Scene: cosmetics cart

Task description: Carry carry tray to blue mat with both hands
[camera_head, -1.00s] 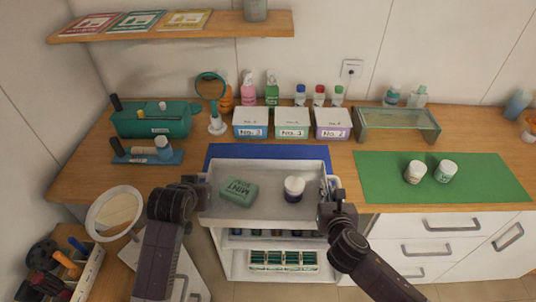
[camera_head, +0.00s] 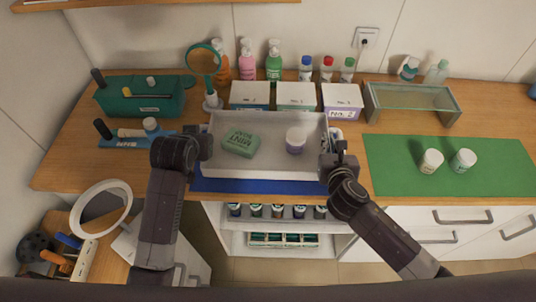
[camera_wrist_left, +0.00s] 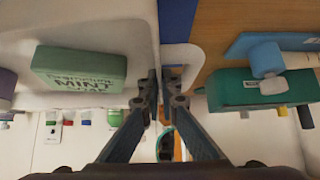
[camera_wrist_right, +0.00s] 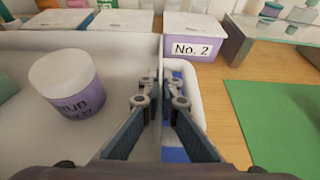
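The white carry tray (camera_head: 262,172) is over the blue mat (camera_head: 255,187), whose front strip shows below the tray in the head view. Whether the tray touches the mat cannot be told. A green mint soap box (camera_head: 240,143) and a white-lidded purple scrub jar (camera_head: 296,141) stand in the tray. My left gripper (camera_head: 205,145) is shut on the tray's left wall; the wall lies between its fingers in the left wrist view (camera_wrist_left: 158,95). My right gripper (camera_head: 331,155) is shut on the right wall, seen in the right wrist view (camera_wrist_right: 160,95).
Several lidded boxes (camera_head: 296,97) stand close behind the tray. A green mat (camera_head: 400,180) with two white jars (camera_head: 431,161) lies to the right. A teal case (camera_head: 145,105) and a blue holder (camera_head: 130,138) are at left. A glass stand (camera_head: 410,108) is at back right.

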